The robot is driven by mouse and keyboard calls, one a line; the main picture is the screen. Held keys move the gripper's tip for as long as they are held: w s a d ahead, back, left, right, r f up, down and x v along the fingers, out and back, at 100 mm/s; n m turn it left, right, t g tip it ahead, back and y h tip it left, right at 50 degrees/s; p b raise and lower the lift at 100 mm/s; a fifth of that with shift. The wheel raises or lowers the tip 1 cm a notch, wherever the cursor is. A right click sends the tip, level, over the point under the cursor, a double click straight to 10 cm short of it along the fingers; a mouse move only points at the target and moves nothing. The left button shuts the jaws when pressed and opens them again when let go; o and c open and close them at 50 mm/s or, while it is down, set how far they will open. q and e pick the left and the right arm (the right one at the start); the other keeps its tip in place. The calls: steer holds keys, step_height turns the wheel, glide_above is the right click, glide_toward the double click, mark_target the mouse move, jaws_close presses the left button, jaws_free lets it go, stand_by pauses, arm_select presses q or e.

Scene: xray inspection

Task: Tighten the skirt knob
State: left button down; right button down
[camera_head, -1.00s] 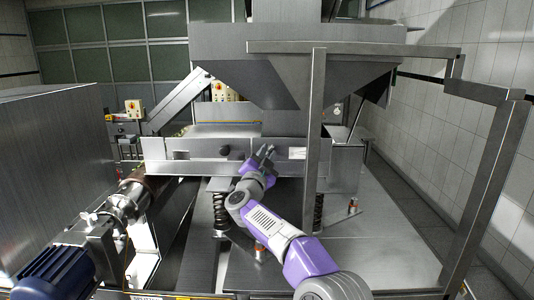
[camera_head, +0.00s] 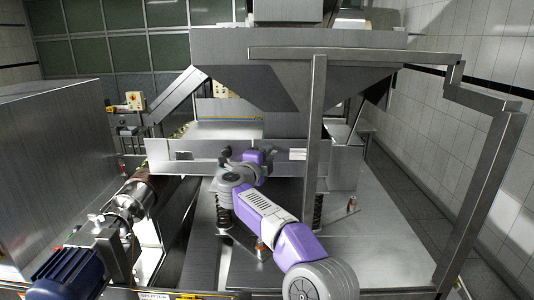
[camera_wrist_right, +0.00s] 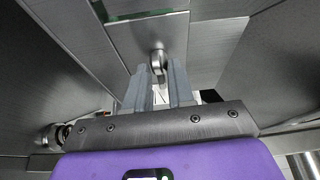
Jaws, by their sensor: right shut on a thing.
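The skirt knob (camera_wrist_right: 157,57) shows in the wrist view as a small rounded metal piece standing out from a steel panel. The two grey fingers of my right gripper (camera_wrist_right: 158,78) sit on either side of it and are shut on it. In the head view my right gripper (camera_head: 227,155) is at the front steel panel (camera_head: 182,157) of the machine, left of the white label. It is small and dark there, and the knob cannot be told apart from the fingers. My left gripper is not in view.
A steel hopper (camera_head: 300,45) hangs above the panel. A steel frame post (camera_head: 315,140) stands right of my arm. A blue motor (camera_head: 68,277) with a shaft is at the lower left. Springs stand below the panel. Open floor is at the right.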

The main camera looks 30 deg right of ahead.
steer(key=shift+m, duration=0.4)
steer(key=shift+f, duration=0.1)
steer(key=c, duration=1.2)
jaws_free()
steer(key=shift+c, duration=0.2)
steer(key=shift+s+a, duration=0.1)
steer(key=b+v, duration=0.2)
steer(key=v, duration=0.5)
steer(key=shift+s, duration=0.15)
steer(key=shift+a, duration=0.1)
